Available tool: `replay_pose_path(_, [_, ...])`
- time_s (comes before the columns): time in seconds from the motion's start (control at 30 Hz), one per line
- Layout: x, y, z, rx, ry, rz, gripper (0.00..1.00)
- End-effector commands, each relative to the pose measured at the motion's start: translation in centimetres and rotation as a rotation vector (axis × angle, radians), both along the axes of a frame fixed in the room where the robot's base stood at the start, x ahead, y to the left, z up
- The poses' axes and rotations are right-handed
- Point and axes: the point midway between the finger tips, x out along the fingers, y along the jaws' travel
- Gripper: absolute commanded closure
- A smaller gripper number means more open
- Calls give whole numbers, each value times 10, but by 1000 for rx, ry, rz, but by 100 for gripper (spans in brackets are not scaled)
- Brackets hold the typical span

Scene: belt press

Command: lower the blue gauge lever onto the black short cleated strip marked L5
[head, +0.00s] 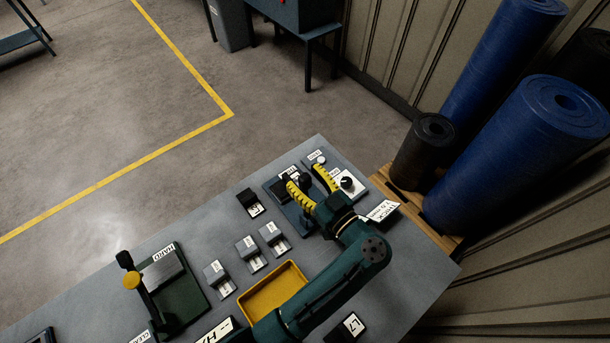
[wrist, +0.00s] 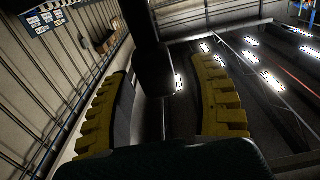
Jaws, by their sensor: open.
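A dark blue gauge base (head: 283,190) sits on the far part of the bench, with a small labelled black piece on it. Its label is too small to read as L5. My gripper (head: 313,186) has its yellow fingers apart over the base's right side. A black knob (head: 305,180) shows between the fingers. In the wrist view, a dark upright shape (wrist: 148,60) stands between the open fingers (wrist: 165,110), apparently the lever's grip; contact cannot be told. My wrist hides the near part of the gauge.
A white device with a black dial (head: 348,183) stands close right of my gripper. A black labelled strip (head: 249,202) lies to the left. Several grey labelled blocks (head: 246,246), a yellow tray (head: 262,303) and a green press (head: 180,285) lie nearer. Rolls (head: 525,150) stand beyond the bench.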

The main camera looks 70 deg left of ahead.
Motion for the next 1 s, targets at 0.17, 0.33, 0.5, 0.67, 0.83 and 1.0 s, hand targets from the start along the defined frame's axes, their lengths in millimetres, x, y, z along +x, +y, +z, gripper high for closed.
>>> replay_pose_path(0.17, [0, 0, 0, 0, 0, 0, 41])
replay_pose_path(0.33, [0, 0, 0, 0, 0, 0, 69])
replay_pose_path(0.5, [0, 0, 0, 0, 0, 0, 100])
replay_pose_path(0.67, [0, 0, 0, 1, 0, 0, 100])
replay_pose_path(0.83, [0, 0, 0, -1, 0, 1, 100])
replay_pose_path(1.0, [-3, 6, 0, -23, -10, 3, 100])
